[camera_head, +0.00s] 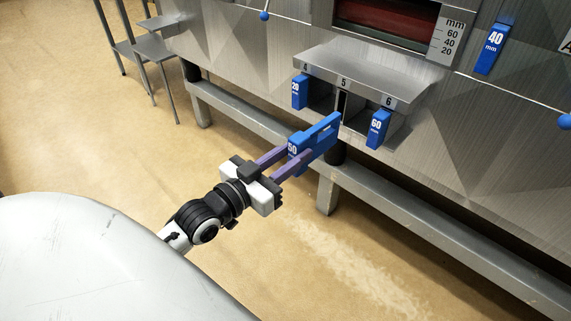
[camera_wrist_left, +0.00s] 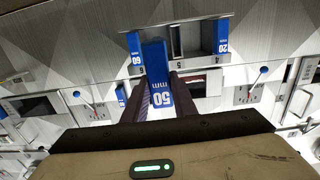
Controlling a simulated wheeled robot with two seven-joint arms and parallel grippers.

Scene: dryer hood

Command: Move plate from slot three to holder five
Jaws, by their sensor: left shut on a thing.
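The blue plate marked 50 (camera_head: 318,139) is held between the purple fingers of my left gripper (camera_head: 288,160), which is shut on it. The plate also shows in the left wrist view (camera_wrist_left: 157,75), with its 50 mm label facing the camera. The plate is in front of the holder rack (camera_head: 358,73), close to the middle opening, holder five (camera_head: 343,104). Whether its far end is inside the opening cannot be told. My right gripper is not in view.
A blue plate marked 20 (camera_head: 300,92) is in holder four and one marked 60 (camera_head: 377,129) is in holder six. A blue plate marked 40 (camera_head: 491,48) is on the machine front at upper right. A metal beam (camera_head: 400,205) runs below the rack. Open floor lies at left.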

